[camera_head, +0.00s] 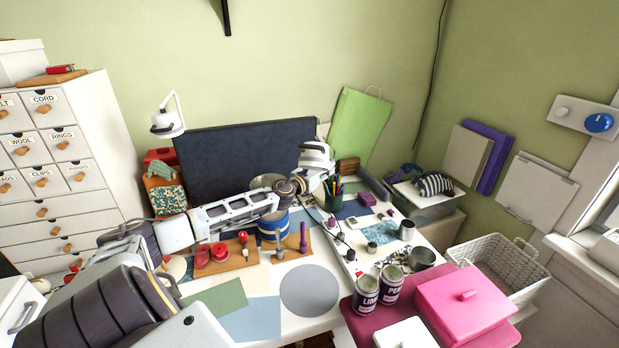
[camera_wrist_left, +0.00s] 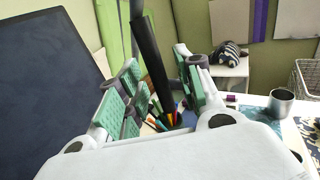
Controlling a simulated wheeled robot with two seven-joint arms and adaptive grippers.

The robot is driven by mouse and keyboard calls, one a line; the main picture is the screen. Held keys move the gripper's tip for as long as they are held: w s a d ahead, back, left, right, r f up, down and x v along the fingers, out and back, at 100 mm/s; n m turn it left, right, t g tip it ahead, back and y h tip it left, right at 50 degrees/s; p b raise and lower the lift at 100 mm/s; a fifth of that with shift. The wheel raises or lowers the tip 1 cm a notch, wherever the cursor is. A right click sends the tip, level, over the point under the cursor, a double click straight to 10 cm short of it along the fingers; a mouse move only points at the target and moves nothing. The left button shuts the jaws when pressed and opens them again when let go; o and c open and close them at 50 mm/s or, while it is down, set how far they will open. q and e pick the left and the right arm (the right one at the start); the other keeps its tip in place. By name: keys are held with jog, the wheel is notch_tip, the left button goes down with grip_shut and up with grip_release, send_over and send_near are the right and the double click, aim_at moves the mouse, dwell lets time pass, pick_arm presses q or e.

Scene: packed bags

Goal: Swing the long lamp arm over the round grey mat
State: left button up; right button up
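The round grey mat (camera_head: 309,290) lies flat on the white table, front centre in the head view, with nothing on it. A white lamp head (camera_head: 167,123) on a thin bent arm (camera_head: 177,102) shows at the upper left, beside the dark board. My left gripper (camera_head: 325,162) is above the pencil cup, behind the mat. In the left wrist view its green-padded fingers stand apart, with a thick dark bar (camera_wrist_left: 152,62) upright between them. I cannot tell whether this bar belongs to the lamp, or whether a finger touches it. My right gripper is not in view.
The pencil cup (camera_head: 335,200), red-topped pots (camera_head: 211,254) and a blue tin (camera_head: 272,226) stand behind the mat. Two dark cans (camera_head: 366,293) and a pink box (camera_head: 464,304) are to its right. Green (camera_head: 218,297) and blue sheets (camera_head: 248,319) lie left.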

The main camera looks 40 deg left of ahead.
pick_arm(q)
jog(key=s, duration=1.1)
jog(key=shift+s+d, duration=0.3)
jog(key=shift+d, duration=0.05)
dwell(1.7)
jog(key=shift+s, duration=0.1)
dwell(0.7)
